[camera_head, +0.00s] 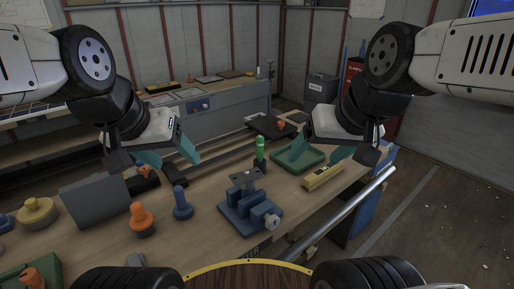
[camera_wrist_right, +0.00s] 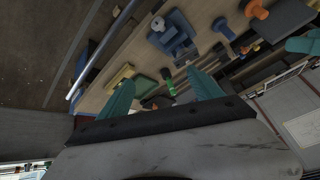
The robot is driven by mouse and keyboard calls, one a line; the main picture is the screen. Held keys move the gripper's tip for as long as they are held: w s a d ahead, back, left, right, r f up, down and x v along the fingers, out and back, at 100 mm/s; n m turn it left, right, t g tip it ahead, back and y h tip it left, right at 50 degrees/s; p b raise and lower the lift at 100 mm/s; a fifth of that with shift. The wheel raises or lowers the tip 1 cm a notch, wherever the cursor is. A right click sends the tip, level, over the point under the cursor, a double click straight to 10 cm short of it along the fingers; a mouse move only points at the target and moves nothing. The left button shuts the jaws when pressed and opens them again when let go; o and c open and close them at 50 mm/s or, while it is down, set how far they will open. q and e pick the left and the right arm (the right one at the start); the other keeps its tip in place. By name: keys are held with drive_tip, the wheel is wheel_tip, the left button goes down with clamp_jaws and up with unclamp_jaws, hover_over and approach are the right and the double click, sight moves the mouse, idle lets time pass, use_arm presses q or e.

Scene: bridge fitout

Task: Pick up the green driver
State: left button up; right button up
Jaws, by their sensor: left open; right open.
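The green driver (camera_head: 260,149) stands upright on the workbench, its green handle up and its lower part dark, behind the blue vise. It also shows in the right wrist view (camera_wrist_right: 168,80), between my right gripper's fingers and some way beyond them. My right gripper (camera_head: 318,154) is open and empty, above the bench to the right of the driver. Its two teal fingers also show in the right wrist view (camera_wrist_right: 162,96). My left gripper (camera_head: 172,160) is open and empty, above the bench to the left of the driver. Neither gripper touches the driver.
A blue vise (camera_head: 250,208) stands in front of the driver. A green tray (camera_head: 312,157) and a yellow level (camera_head: 322,177) lie to the right. A blue peg-like piece (camera_head: 182,204), an orange knob (camera_head: 141,219) and a yellow round piece (camera_head: 37,211) stand to the left.

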drive_tip(key=shift+w, duration=0.35)
drive_tip(key=c, duration=0.5)
drive_tip(key=shift+o, duration=0.2)
drive_tip(key=n+t, duration=0.3)
drive_tip(key=t, duration=0.2)
hover_over(262, 146)
drive_tip(key=s+d, duration=0.5)
drive_tip(key=s, duration=0.3)
wheel_tip(262, 146, down, 12)
drive_tip(key=w+a+f, duration=0.1)
drive_tip(key=f, duration=0.1)
drive_tip(key=w+a+f+y, duration=0.1)
drive_tip(key=w+f, duration=0.1)
drive_tip(key=f, duration=0.1)
drive_tip(key=w+a+f+t+y, duration=0.1)
drive_tip(key=w+f, duration=0.1)
drive_tip(key=f, duration=0.1)
drive_tip(key=shift+w+a+n, duration=0.1)
drive_tip(key=shift+a+n, duration=0.05)
drive_tip(key=shift+n, duration=0.15)
drive_tip(key=shift+w+a+f+y, duration=0.3)
drive_tip(key=shift+w+a+f, duration=0.05)
drive_tip(key=shift+f, duration=0.25)
drive_tip(key=shift+x, duration=3.65)
